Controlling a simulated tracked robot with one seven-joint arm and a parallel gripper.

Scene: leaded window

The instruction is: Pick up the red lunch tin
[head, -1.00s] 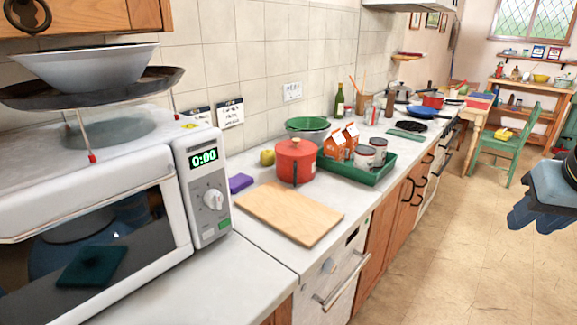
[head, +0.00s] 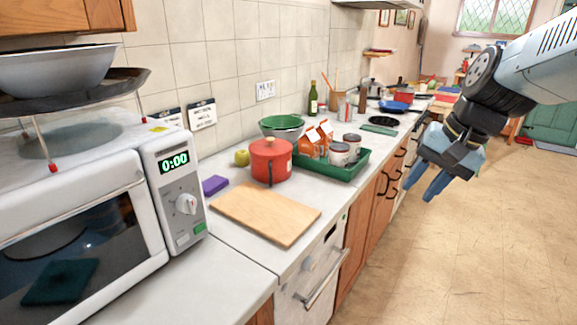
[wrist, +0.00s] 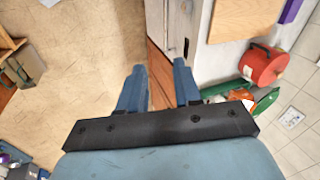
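The red lunch tin (head: 270,161) is a round red tin with a lid and a dark handle. It stands upright on the counter behind the wooden board, and also shows at the right of the wrist view (wrist: 262,65). My gripper (head: 420,190) is to the right of the tin, out over the floor beyond the counter's front edge, well apart from it. In the wrist view, the two blue fingers of my gripper (wrist: 158,66) are spread with nothing between them.
A green tray (head: 345,172) with cartons and cans stands right of the tin. The wooden board (head: 265,213) lies in front. A green-rimmed bowl (head: 283,127) is behind, a yellow-green apple (head: 242,158) and purple block (head: 215,185) to the left. A microwave (head: 80,220) fills the left.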

